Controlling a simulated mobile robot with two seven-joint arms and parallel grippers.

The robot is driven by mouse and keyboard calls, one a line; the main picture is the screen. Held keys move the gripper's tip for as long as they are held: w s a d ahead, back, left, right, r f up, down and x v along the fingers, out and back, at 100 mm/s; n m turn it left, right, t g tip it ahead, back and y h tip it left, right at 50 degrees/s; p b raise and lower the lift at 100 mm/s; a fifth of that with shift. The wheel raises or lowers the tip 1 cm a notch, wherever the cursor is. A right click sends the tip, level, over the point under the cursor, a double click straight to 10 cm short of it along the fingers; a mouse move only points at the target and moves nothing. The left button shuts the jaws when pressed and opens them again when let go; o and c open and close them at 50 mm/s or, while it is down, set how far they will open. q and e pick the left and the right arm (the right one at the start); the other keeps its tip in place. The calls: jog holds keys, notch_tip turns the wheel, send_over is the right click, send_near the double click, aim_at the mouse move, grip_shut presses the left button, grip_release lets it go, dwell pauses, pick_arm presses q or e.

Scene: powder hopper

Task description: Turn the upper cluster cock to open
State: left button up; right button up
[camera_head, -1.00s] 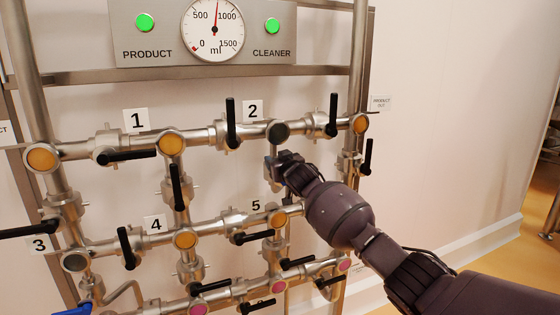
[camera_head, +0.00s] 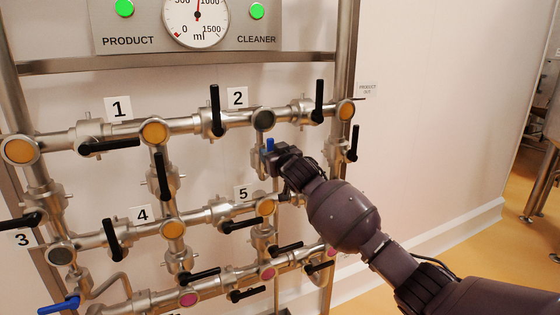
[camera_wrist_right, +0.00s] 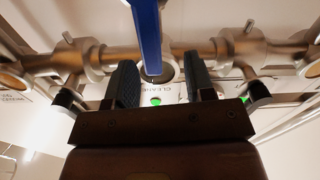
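A blue cock handle (camera_head: 269,145) shows just beside my right gripper (camera_head: 282,156), under the dark grey round joint (camera_head: 264,120) of the upper pipe. I take it for the upper cluster cock; its valve body is mostly hidden. In the right wrist view the blue handle (camera_wrist_right: 148,35) stands long and straight at the top middle. The two dark fingers of my right gripper (camera_wrist_right: 160,82) are apart, one on each side of the handle's line, with gaps visible. I cannot tell how deep the handle sits between them. My left gripper is out of view.
Another blue handle (camera_head: 60,305) is at the lower left. Several black-handled valves surround the gripper, including one on the upper pipe (camera_head: 319,101) and one on the right (camera_head: 354,143). A gauge panel (camera_head: 190,42) hangs above. Open floor lies at the right.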

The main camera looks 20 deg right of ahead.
jog(key=shift+s+d, duration=0.15)
jog(key=shift+s, duration=2.3)
jog(key=s+a+n+t+y, duration=0.1)
jog(key=s+a+n+y, duration=0.1)
jog(key=s+a+n, duration=0.15)
jog(key=s+f+g, duration=0.1)
jog(key=s+f, duration=0.5)
jog(key=f, duration=0.3)
jog(key=s+f+g, duration=0.1)
jog(key=s+f, duration=0.6)
jog(key=f, duration=0.3)
jog(key=s+d+f+m+g+h, duration=0.2)
jog(key=s+f, duration=0.8)
jog(key=s, duration=0.3)
jog(key=s+d+f+m+g+h, duration=0.1)
jog(key=s+d+f+m+g, duration=0.1)
jog(key=s+f, duration=0.9)
jog(key=s+g, duration=0.1)
jog(key=s, duration=0.2)
jog(key=shift+d+m+h, duration=0.15)
jog(key=shift+m+h, duration=0.2)
jog(key=shift+h, duration=0.05)
